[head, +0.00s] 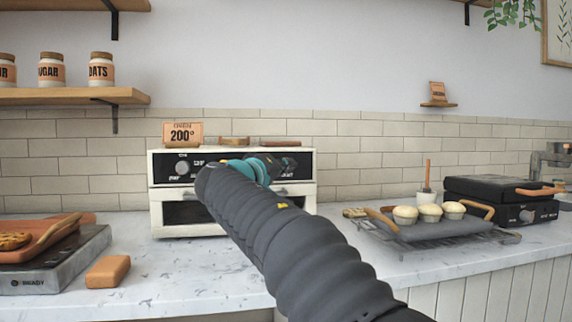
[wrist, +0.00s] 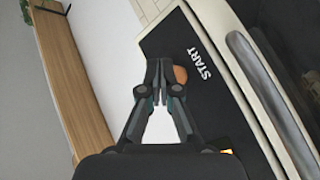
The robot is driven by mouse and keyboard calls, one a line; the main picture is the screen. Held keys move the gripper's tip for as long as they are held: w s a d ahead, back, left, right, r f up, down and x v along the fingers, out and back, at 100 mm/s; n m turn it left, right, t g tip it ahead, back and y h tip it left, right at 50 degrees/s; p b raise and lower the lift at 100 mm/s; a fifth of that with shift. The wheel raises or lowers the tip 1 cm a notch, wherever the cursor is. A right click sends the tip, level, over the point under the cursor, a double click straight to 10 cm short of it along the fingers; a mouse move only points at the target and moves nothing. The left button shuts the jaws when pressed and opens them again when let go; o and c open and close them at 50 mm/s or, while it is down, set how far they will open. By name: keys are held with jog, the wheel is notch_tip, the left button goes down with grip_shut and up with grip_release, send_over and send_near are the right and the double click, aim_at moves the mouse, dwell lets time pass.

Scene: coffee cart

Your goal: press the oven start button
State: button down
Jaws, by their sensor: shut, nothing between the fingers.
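The white oven (head: 168,219) with a black control panel (head: 214,158) stands on the counter against the tiled wall. In the wrist view the orange start button (wrist: 181,75) sits on the dark panel beside the START label (wrist: 200,63). My gripper (wrist: 160,72) is shut and empty. Its fingertips are in front of the button and partly cover it in that view; I cannot tell whether they touch it. In the head view my gripper (head: 288,165) is at the right part of the oven panel, and the button is hidden there.
A sign reading 200° (head: 182,134) stands on the oven. A cooling rack (head: 445,240) with muffins and a black grill (head: 500,198) are to the right. A sponge-like orange block (head: 108,271) and a scale-like device (head: 55,268) are at the left. A wooden shelf (head: 75,96) hangs upper left.

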jog(key=shift+w, duration=0.15)
jog(key=shift+w+a, duration=0.1)
jog(key=shift+w, duration=0.2)
jog(key=shift+w+a, duration=0.1)
jog(key=shift+w, duration=0.25)
dwell(0.7)
jog(key=shift+s, duration=0.2)
jog(key=shift+s+d+b, duration=0.25)
jog(key=shift+s+b, duration=0.35)
